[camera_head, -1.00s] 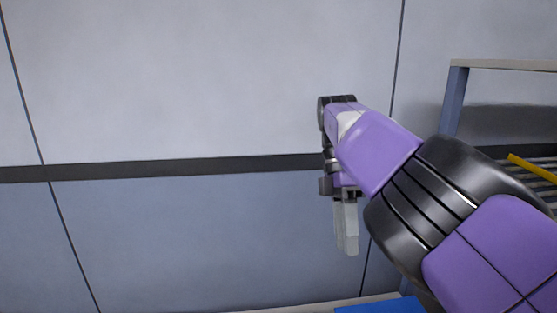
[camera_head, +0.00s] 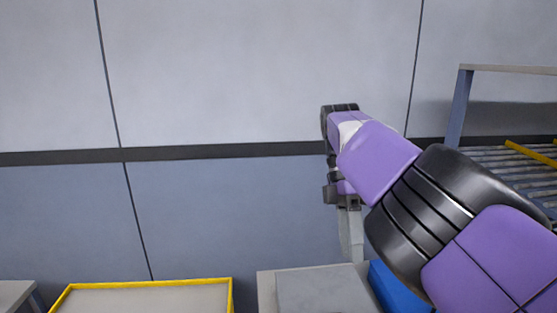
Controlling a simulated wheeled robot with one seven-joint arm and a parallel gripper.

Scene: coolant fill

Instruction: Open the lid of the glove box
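No thing in view is clearly recognisable as the glove box or its lid. A flat grey panel or box top (camera_head: 322,289) shows at the bottom edge, on a paler grey surface (camera_head: 266,292); the rest of it is cut off. My gripper (camera_head: 351,238) points down in front of the wall, near the upper right edge of this grey top in the picture. I see its pale fingers side-on, so their gap is hidden. No object shows in them.
A blue object (camera_head: 396,288) is right of the grey top, partly behind my arm. A yellow-rimmed tray or table (camera_head: 140,284) is at lower left, with a grey surface (camera_head: 14,296) beyond it. A roller rack with a rail (camera_head: 505,68) stands at right.

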